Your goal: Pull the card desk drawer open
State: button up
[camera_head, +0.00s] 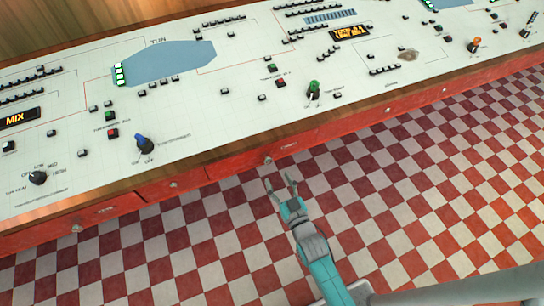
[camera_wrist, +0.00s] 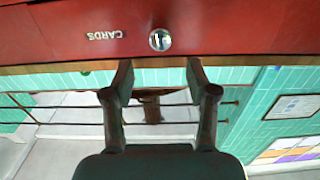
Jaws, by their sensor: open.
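The red card desk drawer (camera_wrist: 215,28) fills the top of the wrist view. Its label reads CARDS upside down, next to a round shiny knob (camera_wrist: 160,40). In the head view the red drawer front (camera_head: 310,140) runs under the desk top, with a small knob (camera_head: 267,160) on it. The drawer front looks flush with the desk. My gripper (camera_head: 278,180) is open and empty, just in front of that knob. In the wrist view my gripper (camera_wrist: 160,72) has its two fingers apart, with the knob beyond the gap between them. No contact with the knob shows.
The white control desk top (camera_head: 220,105) carries several switches, knobs and lit displays. More red drawer fronts with knobs lie to the left, including one knob (camera_head: 76,228). The red and white checkered floor (camera_head: 420,190) in front is clear apart from my arm.

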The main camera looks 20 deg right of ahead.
aim_at(269, 161)
jog(key=w, duration=0.9)
jog(key=shift+w, duration=0.1)
jog(key=shift+c, duration=0.3)
grip_shut()
